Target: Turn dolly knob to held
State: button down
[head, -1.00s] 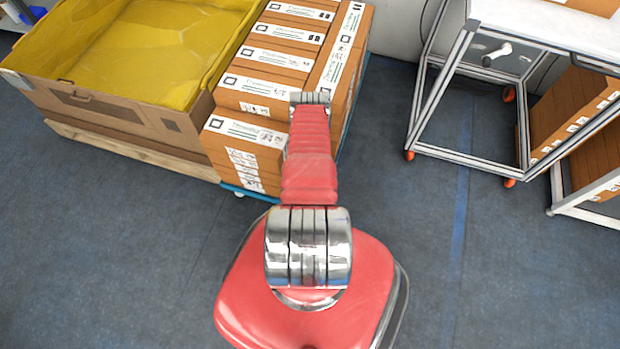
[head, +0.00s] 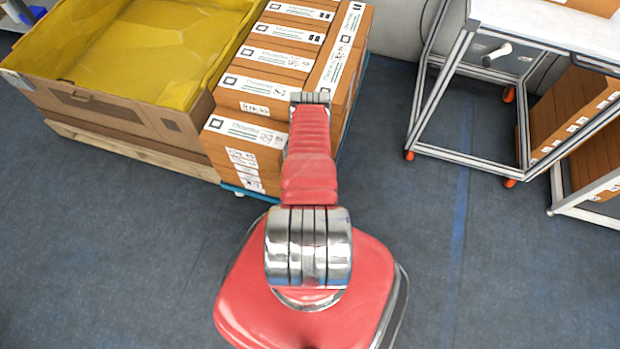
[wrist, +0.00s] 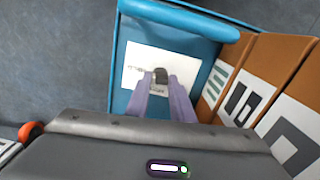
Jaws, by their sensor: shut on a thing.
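The dolly (wrist: 121,60) is blue and has a raised blue handle bar (wrist: 180,18) along its far edge. On its deck lies a white plate (wrist: 137,62) with small dark print at its left, too small to read. A small dark grey knob (wrist: 161,74) stands on this plate. My gripper (wrist: 160,84) has its two purple fingers shut on the knob, one at each side. The knob's lower part and its pointing direction cannot be told. In the head view a thin blue edge of the dolly (head: 245,191) shows under the boxes, and my gripper is hidden behind my arm.
Brown labelled boxes (head: 250,95) are stacked on the dolly, close to the right of my fingers in the wrist view. A carton with yellow lining (head: 140,122) stands left on a pallet. A metal-framed table (head: 440,95) stands right. Floor between is clear.

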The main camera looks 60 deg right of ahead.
jog(key=shift+s+m, duration=0.1)
jog(key=shift+m, duration=0.5)
jog(key=c, duration=1.5)
grip_release()
jog(key=shift+c, duration=0.2)
jog(key=shift+r, duration=0.85)
notch_tip(320, 180, up, 12)
